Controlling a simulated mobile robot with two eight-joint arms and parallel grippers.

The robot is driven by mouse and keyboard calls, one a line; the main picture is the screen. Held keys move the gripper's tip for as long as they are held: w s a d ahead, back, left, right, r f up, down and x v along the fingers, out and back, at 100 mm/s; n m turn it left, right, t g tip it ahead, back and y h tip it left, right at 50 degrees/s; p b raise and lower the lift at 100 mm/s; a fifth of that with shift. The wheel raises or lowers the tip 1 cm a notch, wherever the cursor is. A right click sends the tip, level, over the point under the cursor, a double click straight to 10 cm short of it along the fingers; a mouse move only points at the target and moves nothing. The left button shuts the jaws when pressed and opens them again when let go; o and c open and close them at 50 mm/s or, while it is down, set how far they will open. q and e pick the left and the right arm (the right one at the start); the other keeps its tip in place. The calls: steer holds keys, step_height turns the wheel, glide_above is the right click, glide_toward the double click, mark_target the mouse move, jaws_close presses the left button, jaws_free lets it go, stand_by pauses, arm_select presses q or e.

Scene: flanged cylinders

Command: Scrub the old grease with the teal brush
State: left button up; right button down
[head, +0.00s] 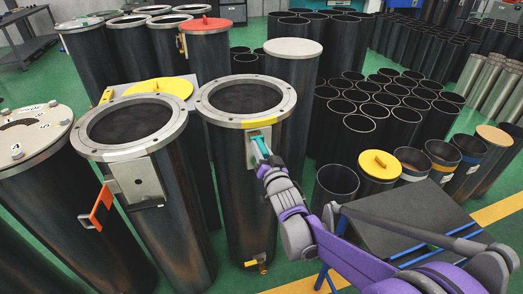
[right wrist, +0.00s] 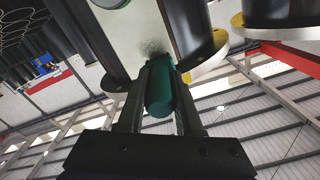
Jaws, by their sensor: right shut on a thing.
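My right gripper (head: 265,168) is shut on the teal brush (head: 261,148), at the front of the middle flanged cylinder (head: 248,185). In the right wrist view the brush (right wrist: 159,92) sits between the two dark fingers, its far end at a pale metal plate (right wrist: 140,25). A dark grease smudge (right wrist: 152,47) shows on the plate by the brush's far end. In the head view the plate (head: 254,135) sits below the flange, partly hidden by the brush. I cannot tell whether the bristles touch it. My left gripper is not in view.
Another open flanged cylinder (head: 130,125) with an orange handle (head: 101,207) stands close on the left. A dark table (head: 405,215) is beside my right arm. Many black tubes (head: 375,100) stand behind. A yellow valve (head: 259,263) juts out low on the middle cylinder.

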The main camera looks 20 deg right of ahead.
steer(key=shift+w, duration=0.55)
stand_by(0.9)
steer(key=shift+s+f, duration=0.1)
steer(key=shift+f, duration=0.85)
steer(key=shift+f, duration=0.9)
steer(key=shift+r, duration=0.2)
steer(key=shift+r, duration=0.75)
